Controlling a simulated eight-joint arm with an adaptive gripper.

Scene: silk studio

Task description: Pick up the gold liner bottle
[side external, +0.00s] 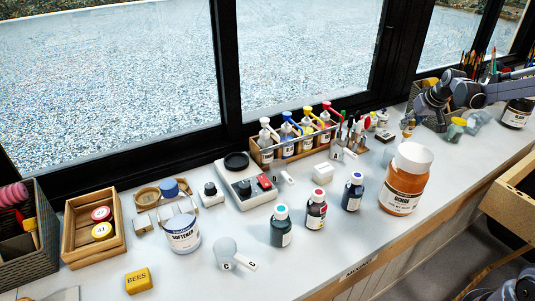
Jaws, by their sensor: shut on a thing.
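My gripper (411,119) is at the right of the side external view, behind and above the big orange jar. It points down and is shut on a small gold-yellow bottle, the gold liner bottle (407,131). The bottle looks upright and sits very low, close to the counter. I cannot tell whether it touches the counter. The fingers are small here and partly hide the bottle's top.
A big orange jar (405,182) stands in front of my gripper. A wooden rack (262,160) of pump bottles and a dark mesh basket (428,117) are nearby. Several dark bottles stand mid-counter. The window frame (228,70) rises behind.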

